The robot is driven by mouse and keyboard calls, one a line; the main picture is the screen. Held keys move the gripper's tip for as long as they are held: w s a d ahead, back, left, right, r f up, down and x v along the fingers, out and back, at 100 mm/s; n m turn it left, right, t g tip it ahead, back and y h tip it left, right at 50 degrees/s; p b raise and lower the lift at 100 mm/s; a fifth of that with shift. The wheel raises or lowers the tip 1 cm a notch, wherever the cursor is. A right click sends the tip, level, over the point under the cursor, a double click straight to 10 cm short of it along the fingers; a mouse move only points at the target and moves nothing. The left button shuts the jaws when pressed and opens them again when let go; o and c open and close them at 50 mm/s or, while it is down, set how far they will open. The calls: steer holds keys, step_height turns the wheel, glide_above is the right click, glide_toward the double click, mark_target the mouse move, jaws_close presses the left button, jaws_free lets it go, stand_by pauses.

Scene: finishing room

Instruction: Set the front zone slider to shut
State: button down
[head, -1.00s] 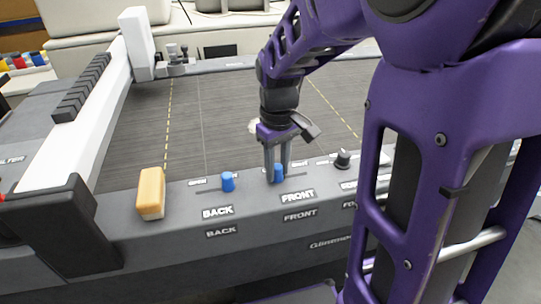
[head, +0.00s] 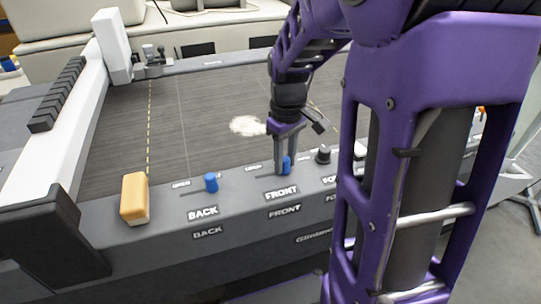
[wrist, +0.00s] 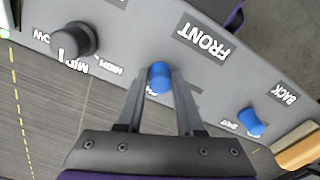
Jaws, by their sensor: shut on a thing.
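The front zone slider (head: 286,165) has a blue knob in a slot along the panel edge, above the FRONT label (head: 282,192). The knob sits in the right part of its slot, with bare slot to its left. My gripper (head: 284,171) points down and is shut on this knob. In the wrist view the blue knob (wrist: 159,76) lies between the two finger ends of my gripper (wrist: 160,90). The small end labels are partly hidden and hard to read.
The back slider's blue knob (head: 211,182) is to the left, above the BACK label (head: 202,213). A black rotary knob (head: 323,154) stands close on the right. A yellow-orange block (head: 134,198) sits at the panel's left. A pale patch (head: 248,125) lies on the dark bed.

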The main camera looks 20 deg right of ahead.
mark_target(287, 158)
steer(key=shift+d, duration=0.25)
steer(key=c, duration=0.5)
jaws_free()
steer(key=shift+c, duration=0.2)
steer(key=shift+r, duration=0.25)
step_height(287, 158, up, 17)
steer(key=p, duration=0.3)
